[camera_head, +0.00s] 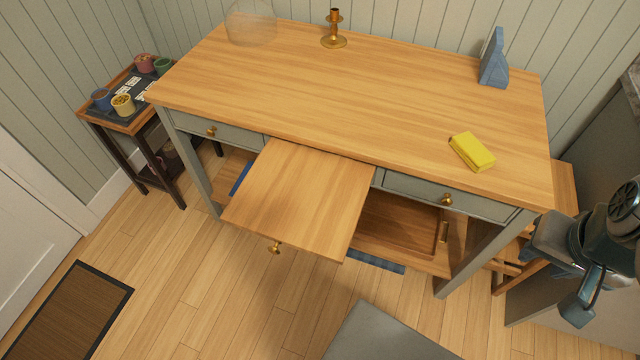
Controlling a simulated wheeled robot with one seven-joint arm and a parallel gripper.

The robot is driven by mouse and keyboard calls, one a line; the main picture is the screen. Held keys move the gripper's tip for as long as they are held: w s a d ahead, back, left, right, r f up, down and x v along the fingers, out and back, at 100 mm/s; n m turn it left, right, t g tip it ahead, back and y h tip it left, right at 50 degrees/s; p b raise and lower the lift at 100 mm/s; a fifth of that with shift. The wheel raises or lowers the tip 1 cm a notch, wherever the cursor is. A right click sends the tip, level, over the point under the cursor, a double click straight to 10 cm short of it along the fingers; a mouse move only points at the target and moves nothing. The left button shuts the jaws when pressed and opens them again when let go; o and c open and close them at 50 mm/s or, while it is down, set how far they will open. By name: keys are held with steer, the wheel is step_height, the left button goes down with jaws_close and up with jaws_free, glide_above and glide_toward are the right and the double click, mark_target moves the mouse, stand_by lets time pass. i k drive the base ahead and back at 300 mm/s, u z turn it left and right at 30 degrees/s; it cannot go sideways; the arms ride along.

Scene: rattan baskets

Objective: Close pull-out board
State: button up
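The pull-out board (300,195) is a light wooden panel that sticks out from the front of the wooden desk (350,90), between two grey drawers. It has a small brass knob (275,247) on its front edge. My gripper (580,305) is at the lower right, beside the desk's right end and well apart from the board. Its fingers are small and partly hidden at this angle, so its opening is not clear.
The left drawer (222,132) and right drawer (440,192) are shut. A yellow box (472,151), a brass candlestick (334,30), a clear glass piece and a blue object (494,60) stand on the desk. A wooden tray (400,225) is on the lower shelf. Floor before the board is mostly clear.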

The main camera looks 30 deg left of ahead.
mark_target(308, 199)
steer(key=z, duration=1)
steer(key=i, duration=0.65)
steer(key=u, duration=3.9)
steer(key=i, duration=0.5)
steer(key=u, duration=1)
steer(key=k, duration=0.45)
steer(key=z, duration=0.85)
